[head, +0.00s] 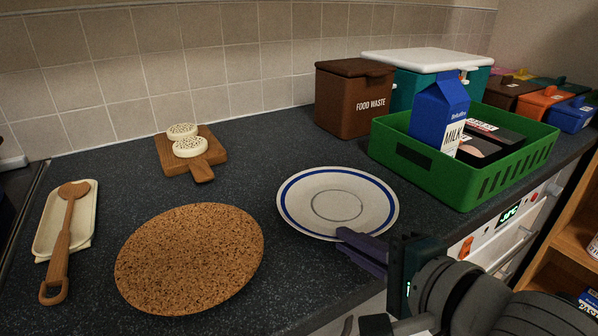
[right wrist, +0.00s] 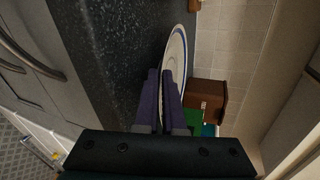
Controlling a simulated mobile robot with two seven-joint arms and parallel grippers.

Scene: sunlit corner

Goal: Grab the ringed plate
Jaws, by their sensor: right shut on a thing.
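The ringed plate (head: 310,192) is white with a blue ring near its rim and a thin grey circle in the middle. It is on the dark speckled counter, near the front edge. My right gripper (head: 362,247) is at the plate's front right rim, with its purple fingers shut on the rim. In the right wrist view the plate (right wrist: 177,58) shows edge-on between the two fingers of the right gripper (right wrist: 164,75). The rim between the fingers is partly hidden. My left gripper is not in view.
A round cork mat (head: 190,258) lies left of the plate. A green crate (head: 465,180) with a milk carton (head: 437,112) stands to the right, near a brown food waste bin (head: 350,98). A wooden board (head: 200,166) with two round cakes lies behind. A spoon (head: 65,235) rests on a cream tray (head: 50,215).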

